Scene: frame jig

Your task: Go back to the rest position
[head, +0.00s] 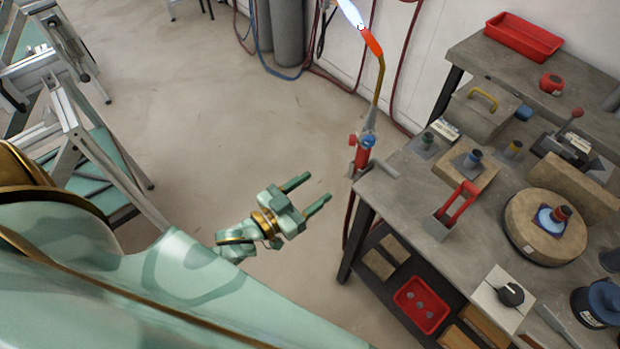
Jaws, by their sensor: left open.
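My left gripper (308,194) is open and empty. It hangs over the bare floor, left of the workbench, with its two green fingers pointing right and apart. It touches nothing that I can see. My large green left arm link fills the lower left of the head view. My right gripper does not show.
A grey workbench (400,205) with several tools stands at right; a torch (364,150) with a lit flame is fixed at its near left corner. A red tray (422,305) sits on the lower shelf. Metal frames (75,130) stand at left. The floor (200,110) between is clear.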

